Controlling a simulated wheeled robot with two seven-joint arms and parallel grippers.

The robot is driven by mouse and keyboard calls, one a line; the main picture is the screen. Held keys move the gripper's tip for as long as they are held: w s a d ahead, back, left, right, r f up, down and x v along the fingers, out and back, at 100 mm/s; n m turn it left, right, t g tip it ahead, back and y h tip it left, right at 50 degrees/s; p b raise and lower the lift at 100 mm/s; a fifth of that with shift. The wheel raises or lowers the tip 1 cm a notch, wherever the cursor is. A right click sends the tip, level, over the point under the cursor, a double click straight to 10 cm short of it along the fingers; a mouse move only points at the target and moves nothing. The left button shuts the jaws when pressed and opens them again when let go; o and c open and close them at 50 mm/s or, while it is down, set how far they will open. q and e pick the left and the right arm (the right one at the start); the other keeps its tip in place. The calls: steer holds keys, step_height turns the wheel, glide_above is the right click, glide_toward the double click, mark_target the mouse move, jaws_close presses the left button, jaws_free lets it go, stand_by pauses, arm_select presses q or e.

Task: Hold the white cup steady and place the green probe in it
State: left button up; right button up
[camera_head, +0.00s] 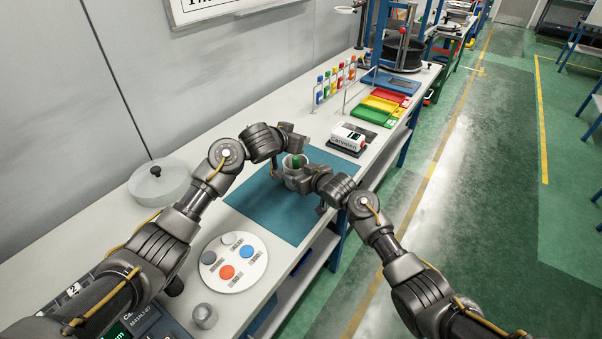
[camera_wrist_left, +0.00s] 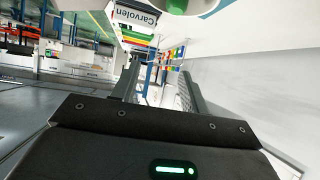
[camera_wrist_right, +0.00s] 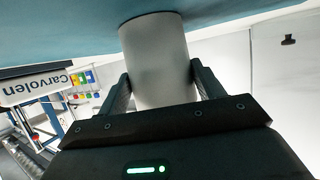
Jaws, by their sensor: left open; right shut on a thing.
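The white cup (camera_head: 291,176) stands upright over the teal mat, and my right gripper (camera_head: 303,184) is shut around its side. In the right wrist view the cup (camera_wrist_right: 158,62) sits between both fingers. The green probe (camera_head: 296,160) shows inside the cup's mouth; its lower part is hidden by the cup wall. In the left wrist view the cup's rim and the green end of the probe (camera_wrist_left: 177,5) show at the top edge. My left gripper (camera_wrist_left: 159,88) is open, with nothing between its fingers, just beyond and above the cup.
The teal mat (camera_head: 258,200) lies on the white bench. A white Carvolen box (camera_head: 348,139), coloured trays (camera_head: 383,101) and a rack of coloured bottles stand farther back. A round plate (camera_head: 234,277) with coloured discs is nearer, and a round lidded dish (camera_head: 158,184) stands left.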

arm_select(q)
steer(key=v, duration=1.2)
arm_select(e)
steer(key=o, duration=1)
steer(key=shift+d, duration=0.1)
steer(key=v, duration=1.2)
steer(key=shift+f, duration=0.1)
steer(key=shift+w, duration=0.1)
